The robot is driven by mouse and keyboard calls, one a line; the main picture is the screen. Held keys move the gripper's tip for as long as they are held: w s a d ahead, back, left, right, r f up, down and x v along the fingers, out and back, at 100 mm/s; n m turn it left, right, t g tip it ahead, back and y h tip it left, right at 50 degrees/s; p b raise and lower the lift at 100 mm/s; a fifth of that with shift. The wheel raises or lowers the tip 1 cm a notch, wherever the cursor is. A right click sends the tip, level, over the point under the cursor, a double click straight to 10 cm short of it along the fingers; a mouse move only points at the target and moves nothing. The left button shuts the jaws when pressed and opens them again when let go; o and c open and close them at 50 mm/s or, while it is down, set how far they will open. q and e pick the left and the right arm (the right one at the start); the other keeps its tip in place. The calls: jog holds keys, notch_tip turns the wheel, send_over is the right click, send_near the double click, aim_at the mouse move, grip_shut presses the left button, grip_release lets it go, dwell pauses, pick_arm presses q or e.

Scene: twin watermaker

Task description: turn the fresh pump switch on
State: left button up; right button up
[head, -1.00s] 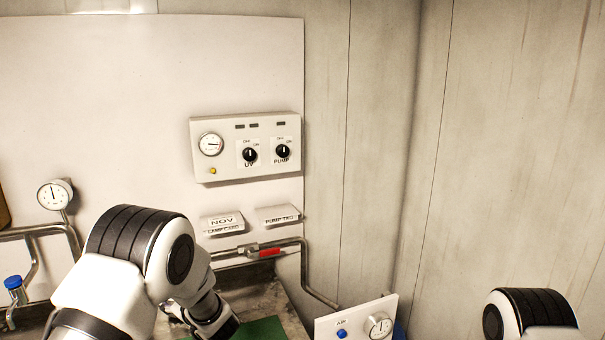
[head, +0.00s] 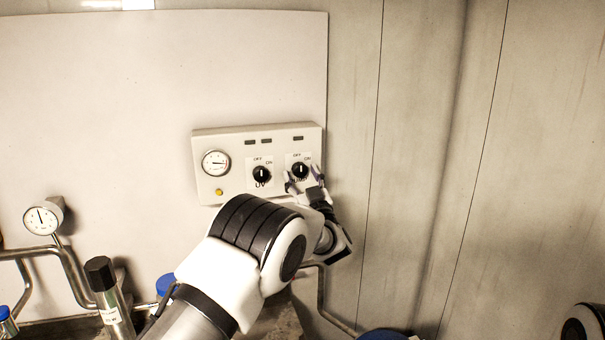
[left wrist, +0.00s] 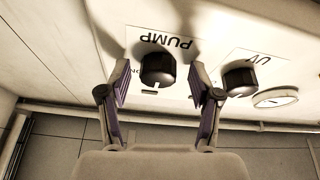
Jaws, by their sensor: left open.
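The pump switch (head: 300,170) is a black rotary knob on a white control panel (head: 207,188), marked OFF and ON. In the head view its white pointer line stands about upright, toward OFF. My left gripper (head: 304,183) is open just below and in front of the knob. In the left wrist view the pump knob (left wrist: 158,70) lies between and just beyond the two spread fingertips of my left gripper (left wrist: 162,84), and no contact shows. The lettering PUMP is upside down there. My right gripper is not in view.
The UV knob (head: 261,175) sits left of the pump knob; it also shows in the left wrist view (left wrist: 240,78). A round gauge (head: 216,163) and yellow button (head: 219,191) are on the panel's left. Pipes and another gauge (head: 41,220) stand at the lower left.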

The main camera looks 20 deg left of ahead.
pick_arm(q)
jog(key=shift+w+d+f, duration=0.15)
jog(key=shift+w, duration=0.2)
jog(key=shift+s+d, duration=0.1)
jog(key=shift+s+r, duration=0.3)
jog(key=c, duration=0.4)
jog(key=shift+s+r, duration=0.15)
jog(key=shift+s, duration=0.1)
jog(key=c, duration=0.6)
jog(key=shift+c, duration=0.8)
